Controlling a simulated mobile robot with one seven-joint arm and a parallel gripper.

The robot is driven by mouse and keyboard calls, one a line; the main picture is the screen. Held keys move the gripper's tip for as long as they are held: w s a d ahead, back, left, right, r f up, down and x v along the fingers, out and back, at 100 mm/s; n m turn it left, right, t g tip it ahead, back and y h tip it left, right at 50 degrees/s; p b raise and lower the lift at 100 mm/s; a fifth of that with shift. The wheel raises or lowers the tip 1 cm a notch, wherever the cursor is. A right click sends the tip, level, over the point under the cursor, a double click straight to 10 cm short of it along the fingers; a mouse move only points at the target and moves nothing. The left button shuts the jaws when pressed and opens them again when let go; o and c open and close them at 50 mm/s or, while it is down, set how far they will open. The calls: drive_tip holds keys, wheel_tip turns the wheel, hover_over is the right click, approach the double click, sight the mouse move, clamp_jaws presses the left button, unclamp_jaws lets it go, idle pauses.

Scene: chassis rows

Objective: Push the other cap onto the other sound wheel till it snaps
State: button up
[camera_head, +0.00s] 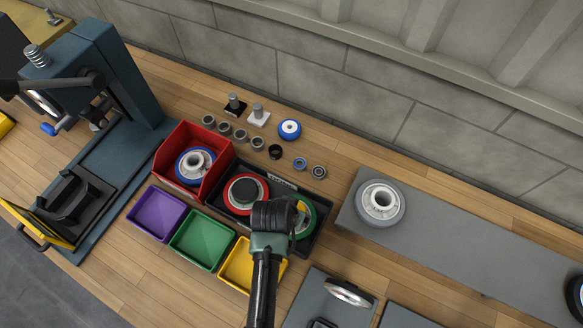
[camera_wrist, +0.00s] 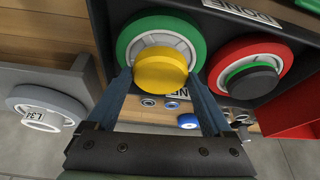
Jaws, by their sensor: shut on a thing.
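My gripper (camera_wrist: 160,84) is shut on a yellow cap (camera_wrist: 161,68), one finger on each side of it. The cap is over the middle of a green wheel (camera_wrist: 127,42); I cannot tell whether it is seated in the hub. The green wheel (camera_head: 313,218) lies in a black tray (camera_head: 318,240), partly hidden by my gripper (camera_head: 288,216) in the head view. Left of it in the tray is a red wheel (camera_head: 262,184) with a dark cap (camera_head: 244,190) over its hub; it also shows in the wrist view (camera_wrist: 226,50).
A red bin (camera_head: 164,158) beside the tray holds a blue wheel (camera_head: 181,170). Purple (camera_head: 157,213), green (camera_head: 202,239) and yellow (camera_head: 238,266) trays stand in front. Several small rings and two posts lie behind. A grey wheel (camera_head: 395,212) lies on a grey board (camera_head: 470,235) at right.

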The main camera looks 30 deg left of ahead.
drive_tip(key=shift+f, duration=0.4)
idle(0.8)
drive_tip(key=o, duration=1.1)
drive_tip(key=v, duration=1.3)
drive_tip(key=shift+w+f, duration=0.1)
